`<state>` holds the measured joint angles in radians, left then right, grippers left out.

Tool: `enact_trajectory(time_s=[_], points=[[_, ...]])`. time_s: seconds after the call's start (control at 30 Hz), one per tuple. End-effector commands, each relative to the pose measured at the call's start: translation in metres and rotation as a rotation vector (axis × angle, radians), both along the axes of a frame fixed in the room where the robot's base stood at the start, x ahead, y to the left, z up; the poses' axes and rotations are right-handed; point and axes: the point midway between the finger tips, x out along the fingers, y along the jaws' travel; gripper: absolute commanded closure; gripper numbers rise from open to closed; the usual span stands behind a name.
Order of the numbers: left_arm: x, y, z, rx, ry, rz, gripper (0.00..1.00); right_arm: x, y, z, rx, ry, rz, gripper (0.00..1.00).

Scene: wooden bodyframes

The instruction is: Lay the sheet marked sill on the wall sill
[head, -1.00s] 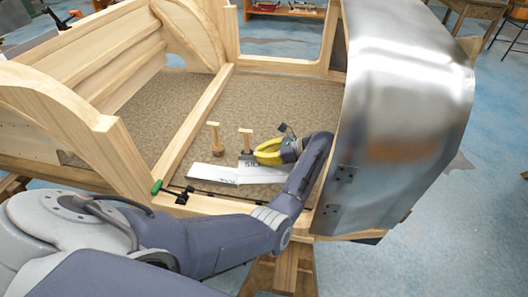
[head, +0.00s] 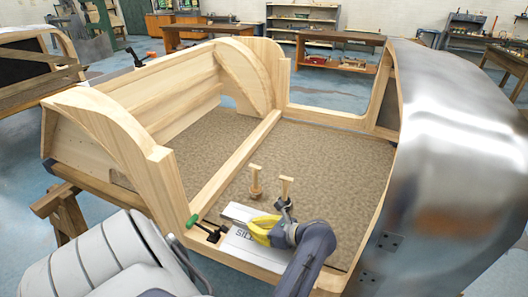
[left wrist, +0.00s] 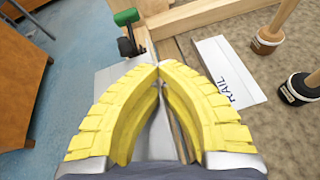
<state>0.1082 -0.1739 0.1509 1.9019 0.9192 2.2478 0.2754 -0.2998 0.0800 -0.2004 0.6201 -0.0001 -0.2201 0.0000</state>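The sheet marked SILL (head: 248,251), pale and flat, lies across the wooden wall sill (head: 265,273) at the near edge of the bodyframe. It shows as a grey sheet in the left wrist view (left wrist: 108,82), under and between my fingers. My left gripper (head: 256,230) has yellow fingers, and its tips meet in the left wrist view (left wrist: 160,66). They appear shut on the sill sheet, though the pinched edge is mostly hidden. The sheet marked RAIL (left wrist: 224,70) lies on the carpeted floor just beyond the sill. My right gripper is out of view.
A green-handled clamp (head: 193,221) sits at the sill's left end. A curved metal panel (head: 435,150) rises at the right. The far carpet is clear.

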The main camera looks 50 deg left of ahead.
Motion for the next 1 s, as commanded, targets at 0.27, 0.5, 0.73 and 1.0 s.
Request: enact_trajectory(time_s=[0.27, 0.5, 0.73, 1.0], points=[[-0.004, 0.001, -0.006, 0.002, 0.002, -0.004, 1.0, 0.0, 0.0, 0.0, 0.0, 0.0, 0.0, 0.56], [-0.004, 0.002, -0.024, 0.003, 0.003, -0.004, 1.0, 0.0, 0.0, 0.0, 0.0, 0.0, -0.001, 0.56], [-0.003, 0.001, -0.042, 0.002, 0.002, -0.004, 1.0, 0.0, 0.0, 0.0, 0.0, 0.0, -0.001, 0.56], [-0.004, 0.001, -0.057, 0.002, 0.001, -0.004, 1.0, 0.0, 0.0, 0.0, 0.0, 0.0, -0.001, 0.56]])
